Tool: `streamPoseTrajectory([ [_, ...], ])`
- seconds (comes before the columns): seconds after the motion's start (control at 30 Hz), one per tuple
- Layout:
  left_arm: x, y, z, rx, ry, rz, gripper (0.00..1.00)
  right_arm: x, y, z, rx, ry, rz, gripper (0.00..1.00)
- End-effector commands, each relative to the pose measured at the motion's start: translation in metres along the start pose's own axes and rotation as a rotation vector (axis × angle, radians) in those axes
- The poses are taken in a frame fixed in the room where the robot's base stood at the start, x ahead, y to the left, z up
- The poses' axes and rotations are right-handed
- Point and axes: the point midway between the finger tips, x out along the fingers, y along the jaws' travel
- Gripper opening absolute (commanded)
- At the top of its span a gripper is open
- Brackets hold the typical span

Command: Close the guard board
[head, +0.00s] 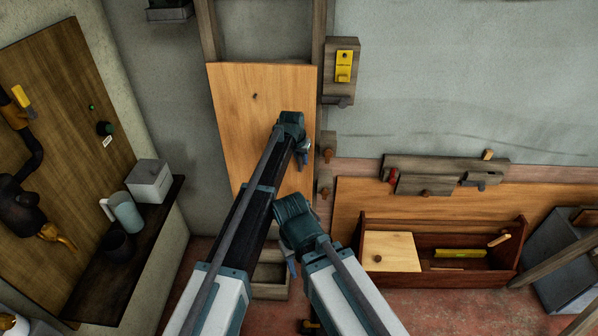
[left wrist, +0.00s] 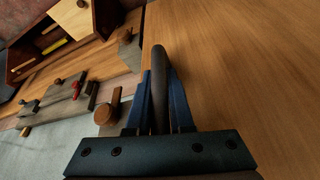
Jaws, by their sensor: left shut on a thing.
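The guard board (head: 232,125) is a tall, light wooden panel in front of the posts in the head view, its right edge near the right-hand post. It fills the right of the left wrist view (left wrist: 235,70). My left gripper (head: 304,155) is at the board's right edge. In the left wrist view its blue fingers (left wrist: 158,103) are shut on a dark upright handle (left wrist: 158,65) beside the board's edge. My right gripper (head: 291,266) hangs low, below the board and apart from it; its jaw opening is not clear. My left arm hides part of the board.
A grey block with a yellow tag (head: 343,68) is on the wall right of the board. Round wooden knobs (head: 328,156) sit beside the edge. A red-brown open box (head: 445,278) stands lower right. A dark shelf (head: 118,265) with a mug (head: 124,213) is left.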

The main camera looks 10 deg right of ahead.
Motion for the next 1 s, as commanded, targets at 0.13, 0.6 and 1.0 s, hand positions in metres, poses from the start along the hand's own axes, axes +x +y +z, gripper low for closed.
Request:
streamPoseTrajectory([
  [0.13, 0.006, -0.011, -0.016, -0.001, 0.001, -0.01, 0.0, 0.0, 0.0, 0.0, 0.0, 0.0, 0.0, 0.5],
  [0.6, 0.007, -0.013, -0.018, -0.003, 0.001, -0.01, 0.45, 0.0, 0.0, 0.0, 0.0, 0.0, 0.0, 0.5],
  [1.0, 0.001, -0.009, -0.019, -0.002, 0.0, -0.006, 0.45, -0.006, 0.001, 0.0, 0.0, 0.0, 0.0, 0.5],
])
